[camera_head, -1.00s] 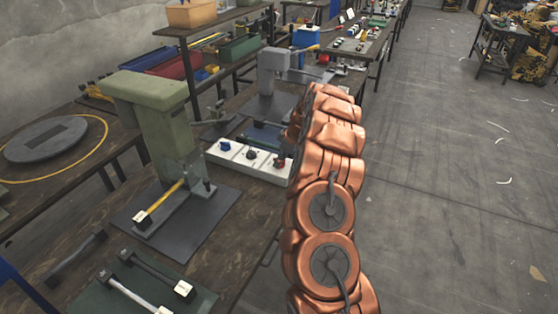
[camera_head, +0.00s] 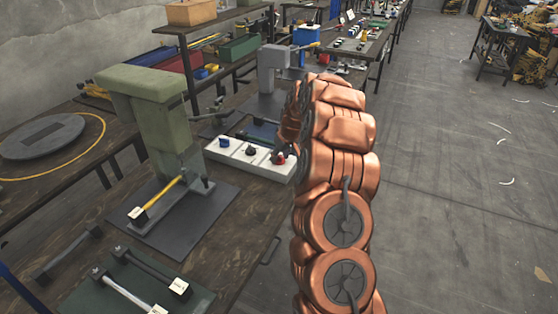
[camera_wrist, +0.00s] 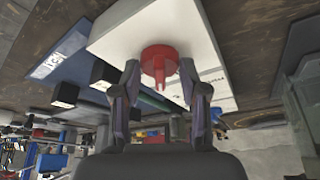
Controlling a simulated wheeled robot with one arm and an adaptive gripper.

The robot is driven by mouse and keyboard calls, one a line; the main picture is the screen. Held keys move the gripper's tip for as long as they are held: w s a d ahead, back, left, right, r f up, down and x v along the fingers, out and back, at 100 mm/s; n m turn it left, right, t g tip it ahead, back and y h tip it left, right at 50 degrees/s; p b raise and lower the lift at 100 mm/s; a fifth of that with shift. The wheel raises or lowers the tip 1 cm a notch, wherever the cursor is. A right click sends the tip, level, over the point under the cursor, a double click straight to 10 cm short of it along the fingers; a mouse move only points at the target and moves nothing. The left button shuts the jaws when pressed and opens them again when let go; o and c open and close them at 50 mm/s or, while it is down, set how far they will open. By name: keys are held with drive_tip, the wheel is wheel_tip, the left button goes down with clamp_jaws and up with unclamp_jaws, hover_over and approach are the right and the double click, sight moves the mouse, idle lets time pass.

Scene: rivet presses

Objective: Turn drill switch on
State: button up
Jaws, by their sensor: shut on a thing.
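A white switch box (camera_head: 237,158) lies on the workbench, carrying a blue knob (camera_head: 223,142), a black knob (camera_head: 250,150) and a red knob (camera_head: 279,159). In the wrist view the red knob (camera_wrist: 158,54) stands on the white box face (camera_wrist: 195,28), between the two fingers of my gripper (camera_wrist: 160,74). The fingers are shut on it, one on each side. My copper arm hides the gripper in the head view. Which knob is the drill switch I cannot tell from any label.
A green press (camera_head: 162,120) with a yellow-handled lever stands left of the box. A grey press (camera_head: 274,72) stands behind it. A dark green mat with a bar (camera_head: 140,285) lies in front. Open floor (camera_head: 450,200) is on the right.

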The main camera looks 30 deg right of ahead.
drive_tip(key=m+b, duration=0.1)
drive_tip(key=m+h+b, duration=0.1)
drive_tip(key=m, duration=0.2)
drive_tip(key=shift+s+a+f+g+h+b, duration=0.1)
drive_tip(key=shift+f+g+h+b, duration=0.2)
drive_tip(key=shift+f+h+b, duration=0.1)
drive_tip(key=shift+r+m+g+h+b, duration=0.15)
drive_tip(key=shift+m+h+b, duration=0.1)
drive_tip(key=shift+m+b, duration=0.55)
drive_tip(key=shift+r+m+g+h+b, duration=0.2)
drive_tip(key=shift+m+b, duration=0.35)
drive_tip(key=shift+m, duration=0.45)
drive_tip(key=o, duration=1.1)
drive_tip(key=shift+r, duration=0.2)
